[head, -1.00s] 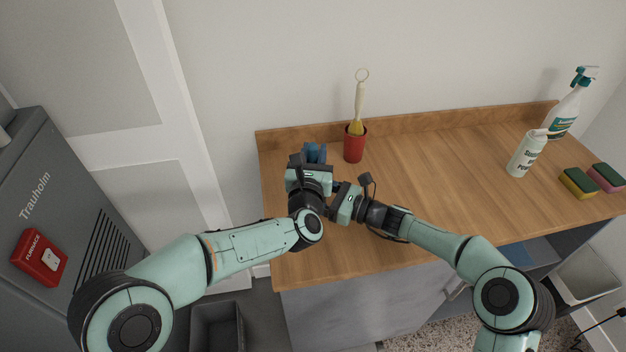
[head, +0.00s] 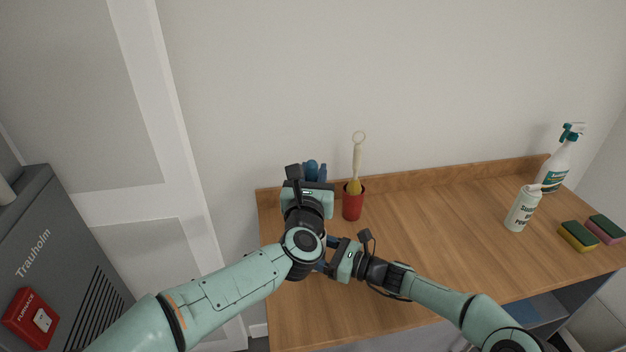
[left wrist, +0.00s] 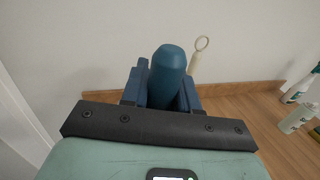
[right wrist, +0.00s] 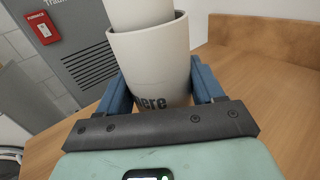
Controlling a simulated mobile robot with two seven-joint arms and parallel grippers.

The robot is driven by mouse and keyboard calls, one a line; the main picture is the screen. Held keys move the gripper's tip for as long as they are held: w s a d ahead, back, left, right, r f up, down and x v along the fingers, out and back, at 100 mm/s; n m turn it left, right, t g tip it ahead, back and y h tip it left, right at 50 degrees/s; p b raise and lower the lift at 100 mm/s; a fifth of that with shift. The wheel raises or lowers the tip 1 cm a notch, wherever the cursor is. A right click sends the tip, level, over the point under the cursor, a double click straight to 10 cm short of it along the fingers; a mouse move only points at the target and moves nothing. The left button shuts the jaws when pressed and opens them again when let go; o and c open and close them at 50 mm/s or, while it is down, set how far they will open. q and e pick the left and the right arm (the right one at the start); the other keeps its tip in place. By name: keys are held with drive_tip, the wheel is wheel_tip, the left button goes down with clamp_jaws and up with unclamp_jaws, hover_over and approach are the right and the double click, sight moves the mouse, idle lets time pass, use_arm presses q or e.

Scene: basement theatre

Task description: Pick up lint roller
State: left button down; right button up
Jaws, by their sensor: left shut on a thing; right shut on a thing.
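My left gripper (head: 314,170) is raised over the left end of the wooden counter. It is shut on a dark blue, round-ended handle, which looks like that of the lint roller (left wrist: 167,72). My right gripper (right wrist: 157,85) is lower, below the left one in the head view. It is shut on a white cup-like holder (right wrist: 150,58) with dark lettering ending in "here". A paler white cylinder (right wrist: 138,12) shows at the holder's mouth, perhaps the roller's roll. The left gripper and wrist hide most of the holder and roll in the head view.
A red cup (head: 352,207) with a cream-handled brush (head: 357,160) stands just right of my left gripper. A white bottle (head: 523,208), a spray bottle (head: 556,165) and two sponges (head: 578,236) are at the right. The counter's middle (head: 440,220) is clear.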

drive_tip(key=shift+w+r+p, duration=0.2)
drive_tip(key=shift+r+p, duration=0.95)
drive_tip(key=shift+r, duration=0.35)
drive_tip(key=shift+w+r+p, duration=0.2)
drive_tip(key=shift+r+p, duration=0.95)
drive_tip(key=shift+r, duration=0.35)
drive_tip(key=o, duration=1.1)
drive_tip(key=shift+d, duration=0.1)
